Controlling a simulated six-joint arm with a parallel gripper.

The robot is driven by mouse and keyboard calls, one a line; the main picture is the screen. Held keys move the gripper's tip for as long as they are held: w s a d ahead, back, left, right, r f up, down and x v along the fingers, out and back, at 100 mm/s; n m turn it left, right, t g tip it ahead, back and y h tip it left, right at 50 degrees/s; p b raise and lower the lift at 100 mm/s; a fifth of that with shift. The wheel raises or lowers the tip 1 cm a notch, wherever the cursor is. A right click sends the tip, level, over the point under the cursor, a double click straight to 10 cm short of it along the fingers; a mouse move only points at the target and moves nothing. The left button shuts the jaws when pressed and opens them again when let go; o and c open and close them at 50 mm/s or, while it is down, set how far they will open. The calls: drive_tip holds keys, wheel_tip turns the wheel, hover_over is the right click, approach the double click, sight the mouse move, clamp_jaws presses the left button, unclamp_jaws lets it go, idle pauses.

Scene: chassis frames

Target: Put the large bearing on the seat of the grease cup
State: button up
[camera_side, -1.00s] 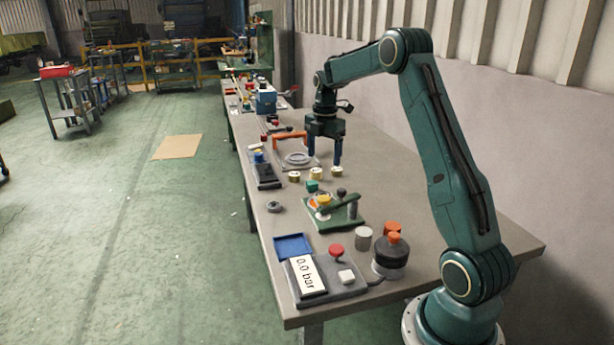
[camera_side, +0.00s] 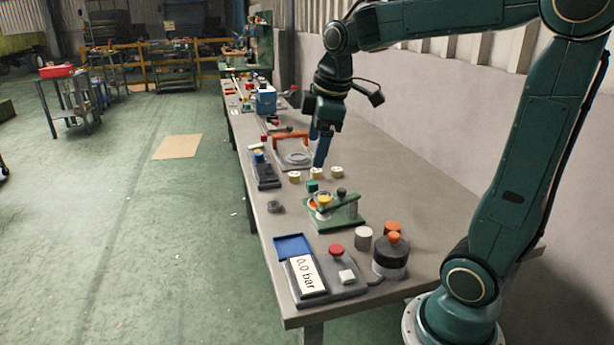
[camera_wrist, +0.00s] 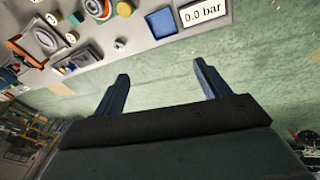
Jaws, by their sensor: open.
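A dark grey ring (camera_side: 274,207), which looks like the bearing, lies flat near the table's left edge; it also shows in the wrist view (camera_wrist: 120,44). To its right is a green-based device (camera_side: 334,211) with a lever and an orange ring around a yellow centre; this may be the grease cup, but I cannot be sure. In the wrist view the orange ring (camera_wrist: 97,8) is at the top edge. My gripper (camera_side: 320,160) is open and empty, above the table behind both. Its fingers (camera_wrist: 160,70) show nothing between them but floor.
Several brass-coloured cylinders (camera_side: 316,173) and a green block (camera_side: 312,186) stand near the device. A plate with an orange handle (camera_side: 290,136) is behind. A blue tray (camera_side: 293,246), a gauge box (camera_side: 306,275) and a black jar (camera_side: 390,258) are in front.

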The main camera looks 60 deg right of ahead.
drive_tip(key=s+a+f+m+t+y, duration=0.1)
drive_tip(key=s+a+m, duration=0.6)
drive_tip(key=s, duration=0.7)
drive_tip(key=a+f+t, duration=0.1)
drive_tip(key=a+f, duration=0.1)
drive_tip(key=shift+s+a+t, duration=0.2)
drive_tip(key=shift+a+t, duration=0.1)
drive_tip(key=shift+a, duration=0.1)
